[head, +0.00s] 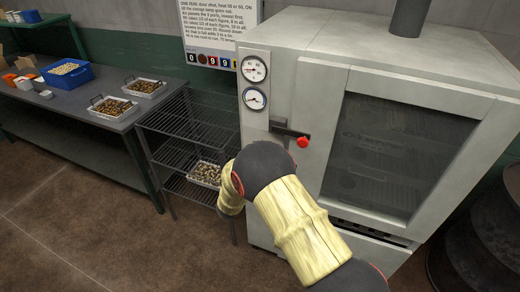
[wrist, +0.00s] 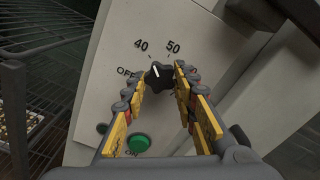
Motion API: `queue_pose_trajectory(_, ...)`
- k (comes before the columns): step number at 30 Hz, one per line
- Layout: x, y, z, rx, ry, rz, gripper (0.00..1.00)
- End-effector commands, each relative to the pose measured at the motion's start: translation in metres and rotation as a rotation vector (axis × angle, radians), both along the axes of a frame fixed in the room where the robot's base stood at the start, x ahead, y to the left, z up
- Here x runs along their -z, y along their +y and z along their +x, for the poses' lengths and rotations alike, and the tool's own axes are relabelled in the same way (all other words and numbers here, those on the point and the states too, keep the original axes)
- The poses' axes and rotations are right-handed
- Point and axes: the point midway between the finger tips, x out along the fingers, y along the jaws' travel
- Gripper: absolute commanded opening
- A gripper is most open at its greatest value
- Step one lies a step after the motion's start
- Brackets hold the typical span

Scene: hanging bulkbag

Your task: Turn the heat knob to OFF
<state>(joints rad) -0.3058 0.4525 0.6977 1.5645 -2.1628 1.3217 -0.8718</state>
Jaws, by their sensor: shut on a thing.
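The heat knob (wrist: 157,76) is black with a white pointer line, on the oven's pale front panel in the wrist view. Its pointer leans up and slightly left, between the 40 and 50 marks and nearer 40. The OFF mark (wrist: 126,71) is printed just left of the knob. My gripper (wrist: 160,74) has one yellow-padded finger on each side of the knob and is shut on it. The fingers hide part of the dial's lower marks. In the head view my arm hides the knob and the gripper.
A green button (wrist: 138,142) sits below the knob. The oven (head: 290,70) has two gauges and a door handle with a red end (head: 303,142). A wire rack (head: 190,135) stands to its left, and a table (head: 65,105) with trays is further left.

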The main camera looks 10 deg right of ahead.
Motion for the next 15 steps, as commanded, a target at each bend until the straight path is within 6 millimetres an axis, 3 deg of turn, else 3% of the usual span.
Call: queue_pose_trajectory(15, -0.0048, -0.0002, -0.0002, -0.002, 0.288, -0.397, 0.03)
